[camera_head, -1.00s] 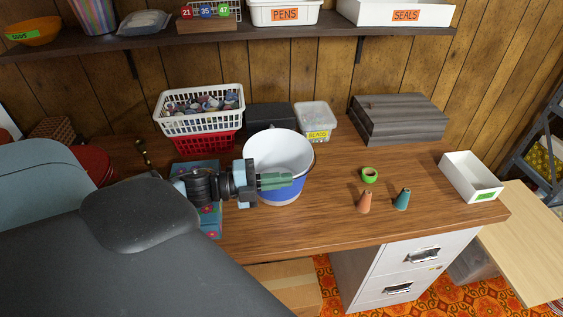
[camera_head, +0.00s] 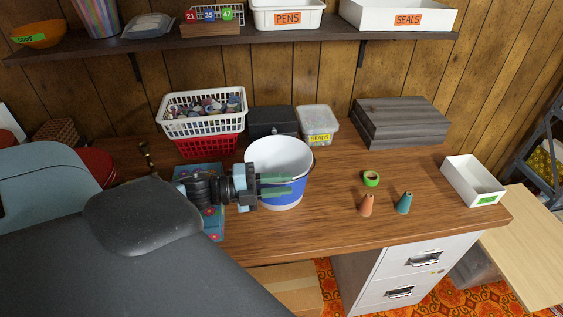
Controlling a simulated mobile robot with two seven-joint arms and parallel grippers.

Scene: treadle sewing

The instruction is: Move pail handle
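A white and blue pail (camera_head: 291,163) stands upright on the wooden desk. Its thin dark wire handle (camera_head: 311,168) shows at the right side of the rim; the rest of the handle is hard to make out. My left gripper (camera_head: 290,184) reaches in from the left, in front of the pail's near side. Its two green fingers are parted with a small gap, and I see nothing held between them. Whether the fingers touch the pail wall cannot be told. My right gripper is not in view.
Behind the pail are a white basket (camera_head: 200,122), a black box (camera_head: 272,121) and a clear beads tub (camera_head: 317,122). The desk front is clear.

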